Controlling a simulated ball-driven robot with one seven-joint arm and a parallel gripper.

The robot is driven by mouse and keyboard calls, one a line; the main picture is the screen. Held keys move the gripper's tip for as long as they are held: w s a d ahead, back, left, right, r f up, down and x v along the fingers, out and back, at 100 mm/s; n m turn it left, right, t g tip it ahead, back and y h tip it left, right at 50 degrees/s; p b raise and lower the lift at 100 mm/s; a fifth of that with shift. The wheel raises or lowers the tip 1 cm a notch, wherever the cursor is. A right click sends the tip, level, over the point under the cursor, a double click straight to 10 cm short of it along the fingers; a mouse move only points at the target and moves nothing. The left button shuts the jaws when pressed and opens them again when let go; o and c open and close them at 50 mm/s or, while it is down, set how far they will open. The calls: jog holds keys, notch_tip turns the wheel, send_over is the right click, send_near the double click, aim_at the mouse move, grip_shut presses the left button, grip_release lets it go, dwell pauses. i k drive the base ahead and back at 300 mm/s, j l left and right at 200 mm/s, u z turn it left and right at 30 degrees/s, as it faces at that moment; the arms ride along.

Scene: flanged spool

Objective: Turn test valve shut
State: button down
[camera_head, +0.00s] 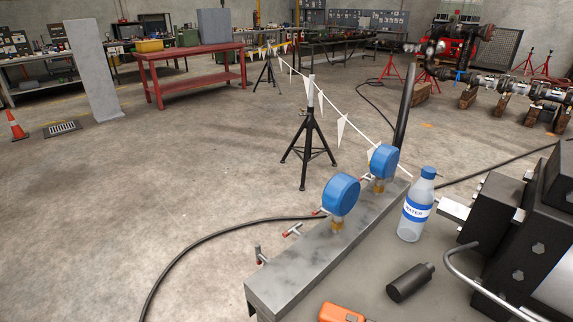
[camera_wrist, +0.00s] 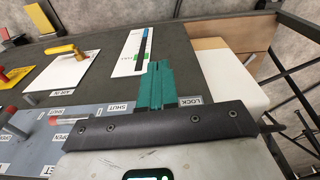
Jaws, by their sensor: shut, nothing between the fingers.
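In the wrist view a blue-grey panel (camera_wrist: 92,113) carries labels reading SHUT (camera_wrist: 117,107), OPEN (camera_wrist: 62,137) and LOCK (camera_wrist: 190,100). A lever with a red tip (camera_wrist: 56,120) lies over it, between the SHUT and OPEN labels. Its right end is hidden by my gripper's dark body. Another red-tipped lever (camera_wrist: 10,113) is at the left edge. I cannot tell which is the test valve. My gripper (camera_wrist: 158,67) has teal fingers, shut and empty, right of the SHUT label and apart from the lever's red tip. In the head view, small red-handled valves (camera_head: 292,230) line the steel block (camera_head: 300,257).
Two blue gauges (camera_head: 341,194) stand on the block. A water bottle (camera_head: 416,206), a black cylinder (camera_head: 410,283) and an orange device (camera_head: 341,313) are on the bench. A yellow handle (camera_wrist: 62,50) sits on a white plate beyond the panel. A pale block (camera_wrist: 232,80) is right of my fingers.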

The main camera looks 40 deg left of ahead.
aim_at(364, 177)
jog(key=j+u, duration=0.15)
jog(key=j, duration=0.55)
jog(key=j+u, duration=0.1)
jog(key=j, duration=0.6)
jog(key=i+j+u, duration=0.15)
jog(key=j, duration=0.55)
